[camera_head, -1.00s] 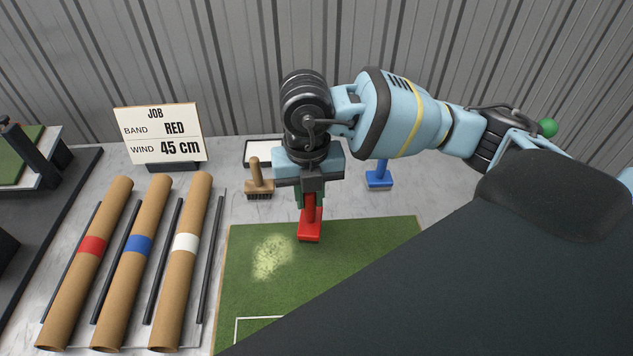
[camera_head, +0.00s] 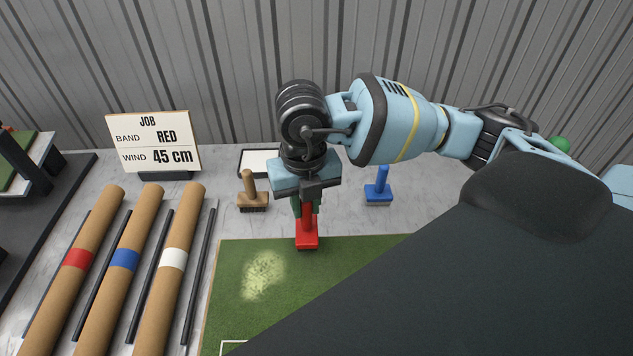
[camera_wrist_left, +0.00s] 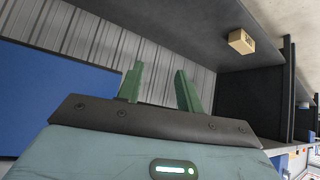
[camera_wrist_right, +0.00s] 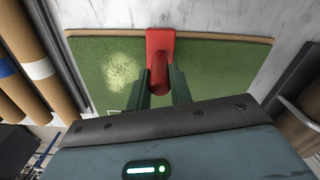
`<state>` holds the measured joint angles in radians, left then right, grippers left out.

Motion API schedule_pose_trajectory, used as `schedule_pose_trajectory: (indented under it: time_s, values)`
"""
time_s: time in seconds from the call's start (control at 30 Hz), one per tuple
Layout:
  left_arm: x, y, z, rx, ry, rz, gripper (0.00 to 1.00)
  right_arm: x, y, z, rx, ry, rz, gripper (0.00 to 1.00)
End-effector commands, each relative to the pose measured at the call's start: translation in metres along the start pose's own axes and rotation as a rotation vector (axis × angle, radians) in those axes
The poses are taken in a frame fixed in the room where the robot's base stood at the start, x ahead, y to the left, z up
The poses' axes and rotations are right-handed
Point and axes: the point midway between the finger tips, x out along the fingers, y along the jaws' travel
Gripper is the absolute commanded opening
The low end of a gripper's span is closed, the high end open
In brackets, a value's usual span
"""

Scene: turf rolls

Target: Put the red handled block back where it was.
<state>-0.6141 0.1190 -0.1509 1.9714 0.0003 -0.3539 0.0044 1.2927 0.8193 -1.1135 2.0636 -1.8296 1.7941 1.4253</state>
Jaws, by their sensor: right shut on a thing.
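The red handled block (camera_head: 307,240) has a flat red base and an upright red handle. My right gripper (camera_head: 306,205) is shut on its handle from above. In the head view the block shows at the far edge of the green turf (camera_head: 330,262); I cannot tell whether it touches the turf. In the right wrist view the red block (camera_wrist_right: 160,45) shows beyond the fingers of my right gripper (camera_wrist_right: 163,88), over the turf's edge. My left gripper (camera_wrist_left: 160,85) is open and empty in the left wrist view, away from the table items.
A wooden brush (camera_head: 252,195) and a blue handled block (camera_head: 379,187) stand behind the turf. A white tray (camera_head: 259,160) lies behind the brush. Cardboard tubes with red, blue and white bands (camera_head: 125,258) lie left. A job sign (camera_head: 155,143) reads RED, 45 cm. The turf has a pale patch (camera_head: 263,272).

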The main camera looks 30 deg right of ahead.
Motion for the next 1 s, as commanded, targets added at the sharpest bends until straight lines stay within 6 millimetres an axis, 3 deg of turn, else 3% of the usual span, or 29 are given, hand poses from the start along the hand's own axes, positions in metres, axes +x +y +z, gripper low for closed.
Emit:
schedule_pose_trajectory:
  time_s: [0.3,0.5,0.83,1.0]
  values:
    - [0.0,0.0,0.002,-0.001,-0.004,0.0,0.36,0.007,-0.034,0.067,0.006,-0.001,0.0,0.0]
    - [0.001,0.001,0.005,-0.002,-0.008,0.001,0.36,0.01,-0.049,0.099,0.002,-0.001,0.001,0.0]
    - [0.001,0.001,0.004,-0.002,-0.008,0.001,0.36,0.012,-0.054,0.108,-0.001,-0.001,0.001,0.0]
    - [0.0,0.001,0.002,-0.001,-0.003,0.001,0.36,0.028,-0.054,0.108,-0.001,0.001,0.0,0.0]
